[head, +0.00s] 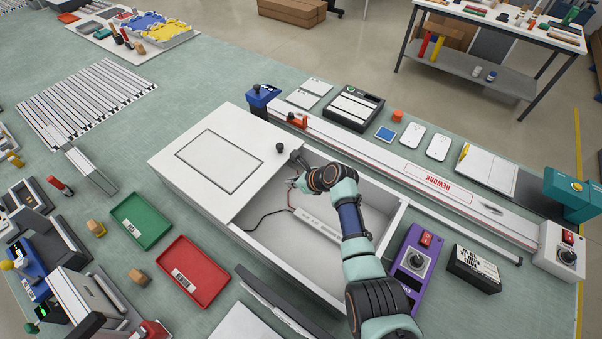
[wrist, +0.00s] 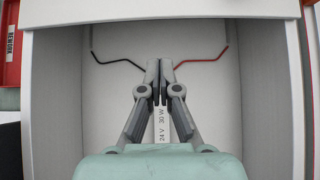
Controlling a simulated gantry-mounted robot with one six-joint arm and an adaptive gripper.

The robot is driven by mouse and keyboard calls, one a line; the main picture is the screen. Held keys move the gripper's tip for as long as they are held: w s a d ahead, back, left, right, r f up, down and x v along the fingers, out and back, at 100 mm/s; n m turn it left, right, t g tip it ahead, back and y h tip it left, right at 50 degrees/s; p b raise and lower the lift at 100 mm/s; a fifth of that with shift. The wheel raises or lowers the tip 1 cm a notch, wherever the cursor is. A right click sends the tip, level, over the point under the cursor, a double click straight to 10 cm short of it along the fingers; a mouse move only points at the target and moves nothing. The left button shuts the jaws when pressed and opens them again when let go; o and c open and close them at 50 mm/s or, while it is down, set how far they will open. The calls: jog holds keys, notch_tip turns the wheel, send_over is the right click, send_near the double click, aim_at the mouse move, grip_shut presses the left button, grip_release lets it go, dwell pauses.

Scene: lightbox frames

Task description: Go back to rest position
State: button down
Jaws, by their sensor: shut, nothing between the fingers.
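My gripper (wrist: 161,82) is shut and empty. In the wrist view its fingertips meet above the inside of a white lightbox frame (wrist: 270,120). In the head view my gripper (head: 294,184) is over the open part of the white lightbox (head: 262,247), near the edge of its cover panel (head: 221,164). A white light strip (head: 317,225) lies inside the box, with a black lead (head: 262,217) and a red lead (head: 289,197) at its end. In the wrist view the strip is marked "24 V 30 W" and my gripper partly covers it.
A purple control box (head: 411,262) stands to the right. Green (head: 141,219) and red (head: 193,272) trays lie to the left. A dark panel (head: 283,303) lies along the box's front. Bare mat shows at the upper left.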

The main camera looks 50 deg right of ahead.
jog(key=shift+p+v, duration=0.3)
jog(key=shift+v, duration=2)
jog(key=shift+f, duration=0.1)
